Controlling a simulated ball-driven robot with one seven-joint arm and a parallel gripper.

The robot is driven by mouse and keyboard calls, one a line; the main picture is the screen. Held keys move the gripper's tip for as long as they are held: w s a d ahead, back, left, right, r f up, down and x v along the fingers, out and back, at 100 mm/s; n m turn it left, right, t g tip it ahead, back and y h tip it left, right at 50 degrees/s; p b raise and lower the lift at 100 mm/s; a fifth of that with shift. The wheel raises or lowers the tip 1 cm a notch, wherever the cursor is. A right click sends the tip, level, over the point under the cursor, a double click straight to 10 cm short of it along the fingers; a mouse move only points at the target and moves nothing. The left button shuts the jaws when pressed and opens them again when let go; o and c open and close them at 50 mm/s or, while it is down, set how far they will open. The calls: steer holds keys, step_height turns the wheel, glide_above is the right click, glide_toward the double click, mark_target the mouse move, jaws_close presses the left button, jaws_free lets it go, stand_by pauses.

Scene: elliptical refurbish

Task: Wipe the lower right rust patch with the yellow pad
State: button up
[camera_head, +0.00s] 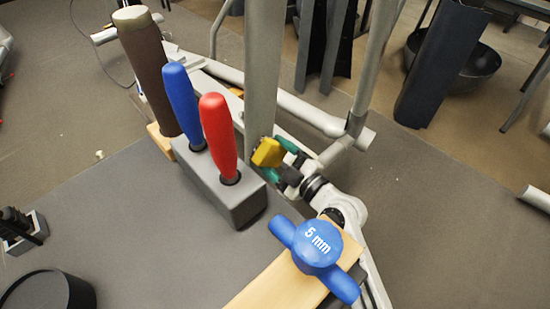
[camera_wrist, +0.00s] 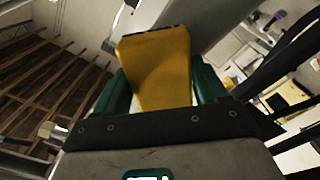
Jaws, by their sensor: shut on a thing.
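My gripper (camera_head: 279,160) is shut on the yellow pad (camera_head: 267,152), beside the grey upright tube (camera_head: 265,75) of a frame. In the wrist view the yellow pad (camera_wrist: 158,68) sits between my two green fingers (camera_wrist: 155,92). The pad's dark far edge is at or very near a pale grey tube surface (camera_wrist: 200,22); I cannot tell whether they touch. No rust patch can be made out in either view; the pad and gripper may hide part of the tube.
A grey block (camera_head: 225,190) with red and blue handled tools stands left of my gripper. A blue 5 mm tool (camera_head: 318,246) on a wooden block (camera_head: 275,285) is in front. A slanting frame tube (camera_head: 372,65) rises at the right. A black bowl (camera_head: 480,70) stands farther back.

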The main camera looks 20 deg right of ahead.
mark_target(277, 148)
steer(key=shift+w+d+r+p, duration=0.15)
steer(key=shift+r+p, duration=0.3)
steer(key=shift+r, duration=0.6)
steer(key=shift+w+r+p, duration=0.1)
steer(key=shift+r+p, duration=0.35)
steer(key=shift+r, duration=0.55)
steer(key=shift+d+r+p, duration=0.2)
steer(key=shift+r+p, duration=0.55)
steer(key=shift+r, duration=0.9)
steer(key=shift+f+b, duration=0.15)
steer(key=shift+b, duration=0.2)
steer(key=f+b, duration=0.2)
steer(key=b, duration=0.1)
steer(key=f+b, duration=0.1)
steer(key=shift+s+a+f, duration=0.1)
steer(key=shift+a+f, duration=0.15)
steer(key=shift+f, duration=0.15)
steer(key=shift+f+b, duration=0.1)
steer(key=shift+b, duration=0.2)
step_height(277, 148, down, 3)
steer(key=b, duration=0.3)
steer(key=shift+a+b, duration=0.1)
steer(key=shift+b, duration=0.25)
steer(key=shift+f, duration=0.15)
